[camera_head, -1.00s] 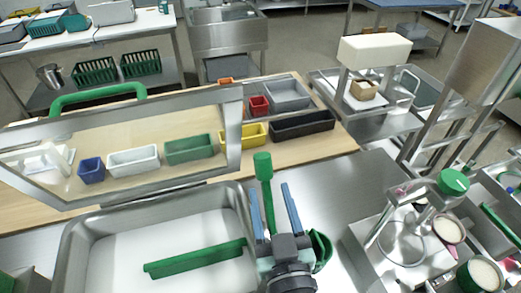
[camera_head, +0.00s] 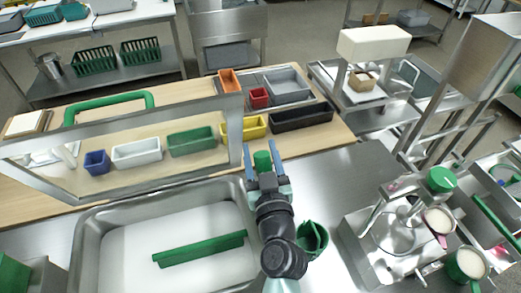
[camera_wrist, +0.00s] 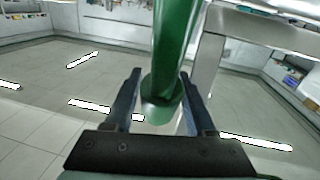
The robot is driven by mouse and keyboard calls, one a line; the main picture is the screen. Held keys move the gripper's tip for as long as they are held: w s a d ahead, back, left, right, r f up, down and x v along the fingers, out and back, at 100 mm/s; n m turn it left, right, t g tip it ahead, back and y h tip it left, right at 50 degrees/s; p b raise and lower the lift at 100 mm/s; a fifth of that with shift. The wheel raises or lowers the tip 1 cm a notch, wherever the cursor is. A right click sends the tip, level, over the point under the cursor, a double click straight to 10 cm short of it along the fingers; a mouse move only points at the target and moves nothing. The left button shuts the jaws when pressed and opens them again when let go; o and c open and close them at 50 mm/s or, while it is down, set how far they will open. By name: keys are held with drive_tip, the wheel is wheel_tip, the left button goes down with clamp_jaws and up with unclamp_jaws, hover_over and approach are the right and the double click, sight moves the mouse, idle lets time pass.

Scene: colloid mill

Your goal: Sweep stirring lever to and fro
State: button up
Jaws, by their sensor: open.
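A green lever (camera_head: 263,160) with a thick rounded grip stands by the right edge of the steel basin (camera_head: 84,235). I take it for the stirring lever. In the head view its lower part is hidden behind my gripper (camera_head: 260,150). In the wrist view the green lever (camera_wrist: 175,45) runs down from the top edge, and its rounded end lies between the two fingers of my gripper (camera_wrist: 159,74). The fingers are apart. The right finger is partly behind the lever, and I cannot tell whether it touches.
A green bar (camera_head: 200,248) lies in the basin. A green scoop-like cup (camera_head: 312,240) is right of my arm. A steel machine with a green knob (camera_head: 441,179) stands right. Bare steel counter lies between.

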drive_tip(key=shift+c, duration=0.2)
clamp_jaws()
idle(1.1)
